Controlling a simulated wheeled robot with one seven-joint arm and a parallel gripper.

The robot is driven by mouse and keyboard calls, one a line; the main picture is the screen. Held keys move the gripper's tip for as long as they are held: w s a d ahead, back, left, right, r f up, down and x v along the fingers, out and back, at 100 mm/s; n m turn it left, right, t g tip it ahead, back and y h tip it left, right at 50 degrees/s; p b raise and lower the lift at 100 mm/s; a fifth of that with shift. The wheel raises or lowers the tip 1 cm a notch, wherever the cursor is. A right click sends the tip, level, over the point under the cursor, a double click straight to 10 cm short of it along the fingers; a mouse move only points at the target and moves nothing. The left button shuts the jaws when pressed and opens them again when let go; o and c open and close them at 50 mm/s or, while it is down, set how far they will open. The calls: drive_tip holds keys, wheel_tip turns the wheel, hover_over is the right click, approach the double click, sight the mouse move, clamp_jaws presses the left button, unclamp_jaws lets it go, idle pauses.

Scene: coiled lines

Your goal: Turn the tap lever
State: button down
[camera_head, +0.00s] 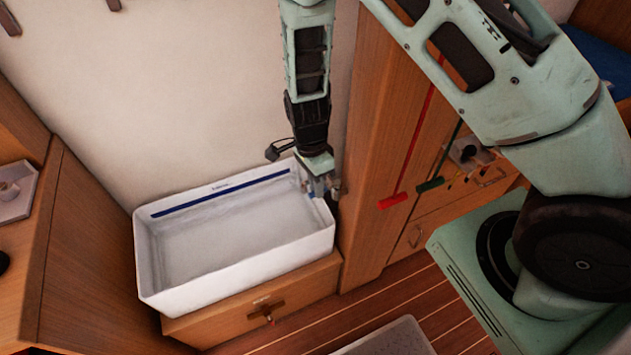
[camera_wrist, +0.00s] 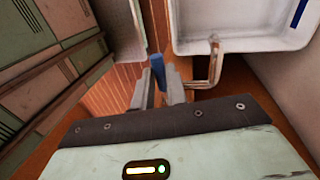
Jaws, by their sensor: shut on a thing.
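The tap shows in the wrist view as a bent metal spout (camera_wrist: 215,62) reaching over the rim of the white basin (camera_wrist: 185,47). The blue tap lever (camera_wrist: 157,68) stands between the fingertips of my gripper (camera_wrist: 160,88), which is shut on it. In the head view my gripper (camera_head: 318,188) points down at the right end of the white basin (camera_head: 165,295). There the gripper hides most of the tap, and the lever cannot be made out.
The basin stands on a wooden box (camera_head: 245,315) against the pale wall. A light mat or tray (camera_head: 390,340) lies on the plank floor.

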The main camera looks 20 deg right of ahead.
drive_tip(key=s+n, duration=0.1)
drive_tip(key=n, duration=0.1)
drive_tip(key=s+n, duration=0.1)
drive_tip(key=n, duration=0.1)
drive_tip(key=shift+d+h+p, duration=0.15)
drive_tip(key=shift+h+p, duration=0.15)
drive_tip(key=shift+p, duration=0.1)
drive_tip(key=c, duration=1.4)
unclamp_jaws()
drive_tip(key=shift+r, duration=0.1)
drive_tip(key=v, duration=1.7)
drive_tip(key=shift+b, duration=0.35)
drive_tip(key=shift+r, duration=0.15)
